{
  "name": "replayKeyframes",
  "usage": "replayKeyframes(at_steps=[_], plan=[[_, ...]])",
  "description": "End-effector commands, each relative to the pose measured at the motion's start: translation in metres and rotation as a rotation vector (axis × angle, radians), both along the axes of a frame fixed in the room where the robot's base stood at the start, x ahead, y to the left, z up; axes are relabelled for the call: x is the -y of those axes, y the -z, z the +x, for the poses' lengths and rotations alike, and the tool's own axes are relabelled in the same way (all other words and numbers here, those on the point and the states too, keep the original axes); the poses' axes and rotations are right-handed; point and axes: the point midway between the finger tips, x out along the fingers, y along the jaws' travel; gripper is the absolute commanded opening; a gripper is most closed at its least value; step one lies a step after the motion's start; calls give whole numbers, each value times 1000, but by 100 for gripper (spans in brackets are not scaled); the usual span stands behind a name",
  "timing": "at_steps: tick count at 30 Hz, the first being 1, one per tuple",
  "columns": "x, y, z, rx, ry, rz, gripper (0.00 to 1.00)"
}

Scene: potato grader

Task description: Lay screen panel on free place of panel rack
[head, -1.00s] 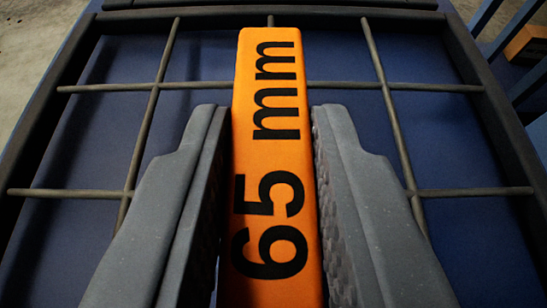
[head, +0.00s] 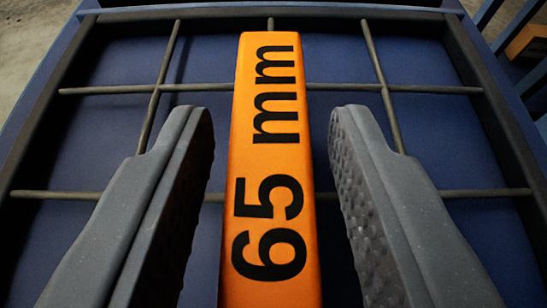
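The screen panel (head: 462,193) has a dark frame, a grid of thin bars and an orange centre bar (head: 268,160) marked "65 mm". It lies flat over a blue surface (head: 110,130), which shows through its openings and which I take to be the panel rack. My gripper (head: 271,118) is open around the orange bar, one finger on each side. A clear gap shows between the bar and each finger, so neither touches it. The near end of the panel is out of the picture.
A blue frame edge (head: 40,92) runs outside the panel on the left. Blue bars and an orange piece (head: 527,42) show at the upper right. Grey floor (head: 28,35) is visible at the upper left.

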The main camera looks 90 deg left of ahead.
Motion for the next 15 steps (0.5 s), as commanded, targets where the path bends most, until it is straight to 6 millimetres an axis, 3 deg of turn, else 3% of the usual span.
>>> replayKeyframes(at_steps=[10, 15], plan=[[1, 0, 0, 0, -1, -1, 47], [14, -7, 0, -1, 1, 2, 47]])
